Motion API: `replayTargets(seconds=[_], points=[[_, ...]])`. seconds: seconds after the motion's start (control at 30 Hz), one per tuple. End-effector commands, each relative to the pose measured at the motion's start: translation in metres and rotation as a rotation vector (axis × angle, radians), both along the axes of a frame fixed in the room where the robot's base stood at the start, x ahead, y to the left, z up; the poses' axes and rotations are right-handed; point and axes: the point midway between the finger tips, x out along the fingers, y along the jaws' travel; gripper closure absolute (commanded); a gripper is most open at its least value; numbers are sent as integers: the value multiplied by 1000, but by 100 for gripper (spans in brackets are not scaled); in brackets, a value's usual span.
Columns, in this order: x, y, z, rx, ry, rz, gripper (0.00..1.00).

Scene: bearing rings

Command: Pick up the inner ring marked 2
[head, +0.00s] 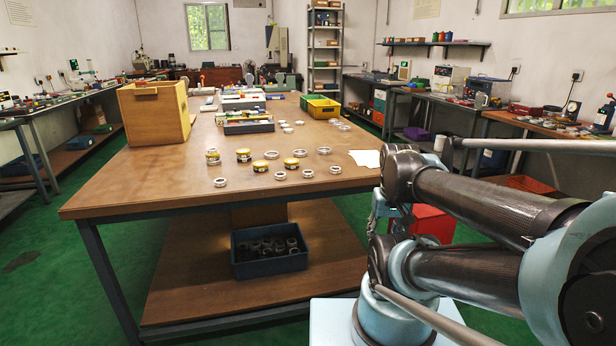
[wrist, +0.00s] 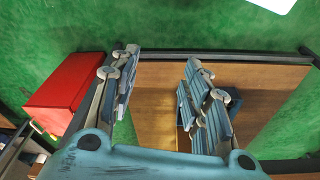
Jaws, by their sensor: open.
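Several metal rings lie on the wooden table (head: 130,190) in the head view. Some plain silver ones are near the front, such as a ring at the front left (head: 220,182), one in the middle (head: 280,175) and one at the right (head: 335,169). Several others have a yellow-brown band, such as one at the left (head: 243,155). Any marks are too small to read, so I cannot tell which is the inner ring marked 2. My gripper (wrist: 165,90) is open and empty in the wrist view, with no ring between its fingers. It is off the table's front right side.
A wooden box (head: 155,115) stands at the table's back left. A blue tray (head: 248,127) and yellow bin (head: 323,108) are farther back. A dark bin (head: 270,262) of parts sits on the lower shelf. A red box (wrist: 65,95) is beside my gripper. The table's front strip is clear.

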Motion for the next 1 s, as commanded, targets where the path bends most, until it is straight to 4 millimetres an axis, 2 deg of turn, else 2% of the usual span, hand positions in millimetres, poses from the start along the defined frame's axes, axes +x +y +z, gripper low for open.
replayTargets(seconds=[0.07, 0.17, 0.27, 0.6, 0.77, 1.0], points=[[-4, 1, 6, -2, -3, 14, 43], [7, 4, 21, -7, 4, 56, 43], [25, 12, 45, -14, 15, 123, 43], [107, 48, 132, -46, 64, 419, 43], [148, 73, 165, -59, 86, 559, 43], [210, 119, 204, -77, 117, 769, 43]])
